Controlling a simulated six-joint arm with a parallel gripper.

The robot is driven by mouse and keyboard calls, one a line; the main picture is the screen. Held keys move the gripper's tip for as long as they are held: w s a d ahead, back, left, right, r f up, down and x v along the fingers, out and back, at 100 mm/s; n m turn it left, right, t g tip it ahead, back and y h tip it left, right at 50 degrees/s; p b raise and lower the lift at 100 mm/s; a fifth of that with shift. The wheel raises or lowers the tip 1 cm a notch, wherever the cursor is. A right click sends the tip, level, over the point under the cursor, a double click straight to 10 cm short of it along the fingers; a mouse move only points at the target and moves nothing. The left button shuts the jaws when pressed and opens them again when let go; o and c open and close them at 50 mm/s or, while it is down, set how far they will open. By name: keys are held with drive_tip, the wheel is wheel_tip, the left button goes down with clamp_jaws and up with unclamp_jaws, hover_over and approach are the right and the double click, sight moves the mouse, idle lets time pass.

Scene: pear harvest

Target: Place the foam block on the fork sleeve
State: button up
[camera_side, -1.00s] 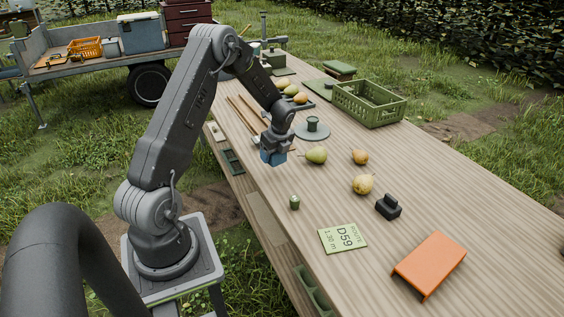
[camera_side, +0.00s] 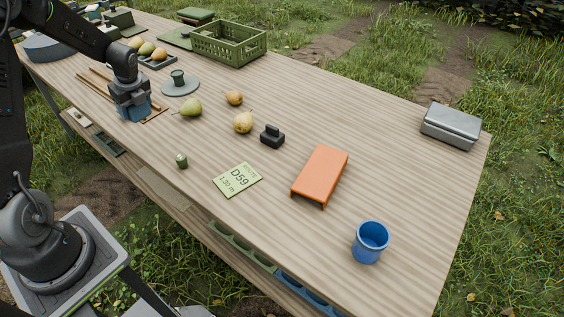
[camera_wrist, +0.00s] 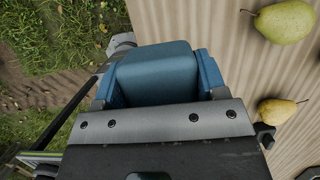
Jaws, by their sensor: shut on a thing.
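My gripper (camera_side: 131,108) is over the table's near left part, left of a green pear, with its fingers pointing down. It is shut on a blue-teal block, which I take as the foam block (camera_wrist: 157,72). In the wrist view the block sits between the two blue finger pads. In the side view the block and fingers blend, and I cannot tell how far they are above the table. An orange channel-shaped piece, apparently the fork sleeve (camera_side: 321,172), lies on the table to the right, well apart from my gripper.
Between them are a green pear (camera_side: 191,107), yellow pears (camera_side: 243,122), a black block with a raised top (camera_side: 272,137), a D59 card (camera_side: 238,180) and a small green cylinder (camera_side: 181,160). A blue cup (camera_side: 370,242) and metal box (camera_side: 451,126) stand right. The table's right middle is clear.

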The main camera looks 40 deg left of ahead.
drive_tip(key=w+d+r+m+t, duration=0.1)
drive_tip(key=w+d+m, duration=0.4)
drive_tip(key=w+d, duration=0.5)
drive_tip(key=m+t+h, duration=0.2)
drive_tip(key=m, duration=0.6)
hover_over(317, 172)
drive_tip(key=s, duration=0.1)
wheel_tip(317, 172, down, 4)
drive_tip(key=shift+f, duration=0.1)
drive_tip(key=shift+d+f, duration=0.15)
drive_tip(key=shift+f, duration=1.9)
drive_tip(key=shift+f, duration=0.1)
